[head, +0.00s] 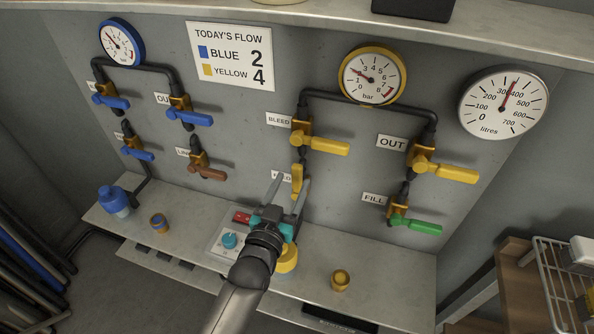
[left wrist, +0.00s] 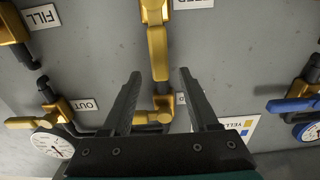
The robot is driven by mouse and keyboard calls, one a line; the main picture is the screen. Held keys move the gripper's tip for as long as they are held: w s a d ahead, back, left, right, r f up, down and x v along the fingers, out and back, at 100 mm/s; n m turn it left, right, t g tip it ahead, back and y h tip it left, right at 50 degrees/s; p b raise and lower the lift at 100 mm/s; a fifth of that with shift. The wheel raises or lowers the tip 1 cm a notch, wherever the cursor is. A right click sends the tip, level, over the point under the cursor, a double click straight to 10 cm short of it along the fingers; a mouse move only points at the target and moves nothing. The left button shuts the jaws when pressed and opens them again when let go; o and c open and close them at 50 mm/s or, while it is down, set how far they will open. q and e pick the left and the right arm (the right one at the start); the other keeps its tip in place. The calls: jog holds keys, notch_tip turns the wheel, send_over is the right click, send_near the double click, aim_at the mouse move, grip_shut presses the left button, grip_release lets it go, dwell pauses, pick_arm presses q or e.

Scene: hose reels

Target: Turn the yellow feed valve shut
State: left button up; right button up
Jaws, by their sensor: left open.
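The yellow feed valve (head: 297,184) is on the wall below the bleed valve. Its label is partly hidden by a finger of my left gripper (head: 289,187). Its yellow handle (left wrist: 157,55) stands upright, along the pipe. In the left wrist view, which is upside down, my left gripper (left wrist: 158,85) is open. Its fingers are on either side of the handle's line, with a gap on both sides; I see no contact. My right gripper is not in view.
The yellow bleed valve (head: 322,142) and out valve (head: 445,170) have sideways handles. The green-handled fill valve (head: 415,223) is lower right. Blue valves (head: 187,115) and a brown lever (head: 207,172) are left. The shelf (head: 390,270) below holds a brass-coloured cup (head: 340,280).

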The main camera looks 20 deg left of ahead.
aim_at(296, 175)
pick_arm(q)
jog(key=shift+w, duration=2.45)
jog(key=shift+d, duration=0.1)
grip_shut()
